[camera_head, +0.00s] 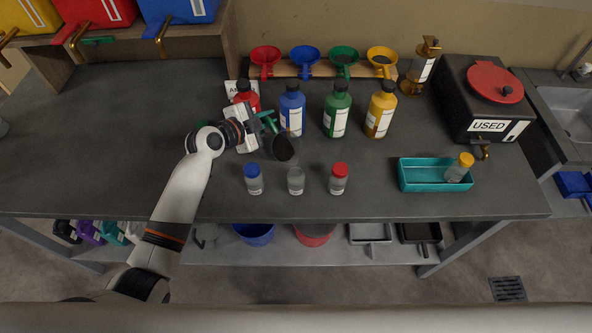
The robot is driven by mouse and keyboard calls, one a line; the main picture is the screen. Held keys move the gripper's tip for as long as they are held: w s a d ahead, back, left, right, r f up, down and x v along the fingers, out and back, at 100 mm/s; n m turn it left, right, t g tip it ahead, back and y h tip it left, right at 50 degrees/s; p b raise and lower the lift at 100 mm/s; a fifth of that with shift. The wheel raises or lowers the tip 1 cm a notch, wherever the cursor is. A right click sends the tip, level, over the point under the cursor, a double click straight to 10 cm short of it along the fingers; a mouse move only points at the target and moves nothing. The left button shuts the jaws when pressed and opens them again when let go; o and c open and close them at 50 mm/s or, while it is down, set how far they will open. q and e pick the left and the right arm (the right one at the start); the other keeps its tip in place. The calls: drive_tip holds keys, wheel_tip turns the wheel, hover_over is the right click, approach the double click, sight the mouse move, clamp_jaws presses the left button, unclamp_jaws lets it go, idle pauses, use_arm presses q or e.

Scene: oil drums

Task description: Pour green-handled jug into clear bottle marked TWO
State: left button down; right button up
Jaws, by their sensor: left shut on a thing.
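My left gripper (259,124) is shut on the green handle of a dark, see-through jug (284,148). The jug is held above the bench, tilted, with its open mouth towards the lower right. It is just behind a row of small clear bottles. The middle clear bottle (295,182) shows no coloured cap. A blue-capped bottle (254,183) stands to its left and a red-capped bottle (338,183) to its right. I cannot read any mark TWO on them. The jug's contents are hard to make out. My right gripper is not in view.
Red, blue (292,112), green (337,112) and yellow (380,112) bottles stand behind the jug, below a funnel rack (325,70). A teal tray (420,183) at right holds an orange-capped bottle (459,168). A black USED container (470,108) stands at back right. The left bench is clear.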

use_arm(q)
drive_tip(key=shift+s+d+r+m+t+y, duration=0.2)
drive_tip(key=shift+r+m+t, duration=0.1)
drive_tip(key=shift+r, duration=0.15)
drive_tip(key=shift+s+d+r+m+t+y, duration=0.1)
drive_tip(key=shift+s+r+m+t, duration=0.15)
drive_tip(key=shift+r, duration=0.2)
idle(6.6)
